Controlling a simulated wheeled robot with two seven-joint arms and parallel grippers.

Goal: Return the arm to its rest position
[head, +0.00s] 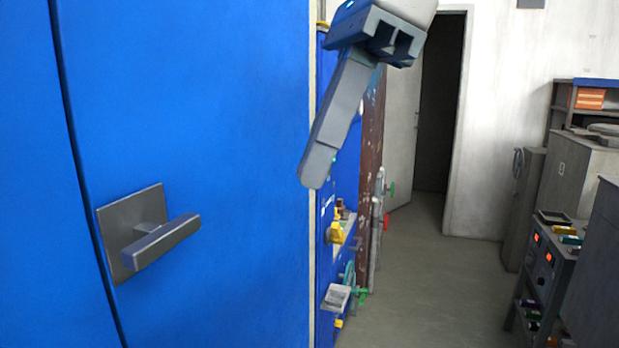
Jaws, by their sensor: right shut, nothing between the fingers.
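My right gripper (313,180) hangs down from the top middle of the head view, its long grey fingers pointing down and to the left. The fingers are shut together with nothing between them. It is in front of the right edge of a large blue cabinet (230,100), apart from the cabinet's handle. The handle (165,240) is a grey lever on a square metal plate at the lower left. My left gripper is not in view.
Valves and pipes (377,215) stand behind the cabinet's right edge. An open door (400,135) shows a dark opening at the back. A cart with instruments (545,265) and grey cabinets (585,180) stand at the right. The floor (430,280) between is clear.

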